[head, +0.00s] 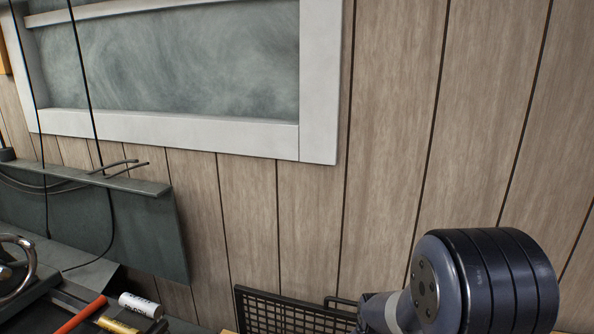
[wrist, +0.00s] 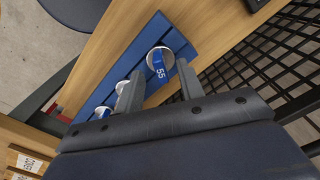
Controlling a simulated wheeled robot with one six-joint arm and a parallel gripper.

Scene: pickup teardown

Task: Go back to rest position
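My gripper (wrist: 160,72) shows in the wrist view with its two grey fingers spread apart. Nothing is seen gripped between them. Beyond the fingertips, a round silver item with a blue label marked "55" (wrist: 160,62) rests on a blue strip (wrist: 126,66). It lines up with the gap between the fingers but looks apart from them. More pale round items (wrist: 103,112) sit along the same strip, partly behind the left finger. In the head view only part of my arm shows at the lower right; the gripper is out of that view.
The wrist view shows a wooden top (wrist: 112,38), a black wire grid (wrist: 270,62) at right and a dark round seat (wrist: 80,10) at top left. The head view shows a panelled wall (head: 400,120), a grey-framed board (head: 319,80) and a black wire basket (head: 285,315) beside my arm.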

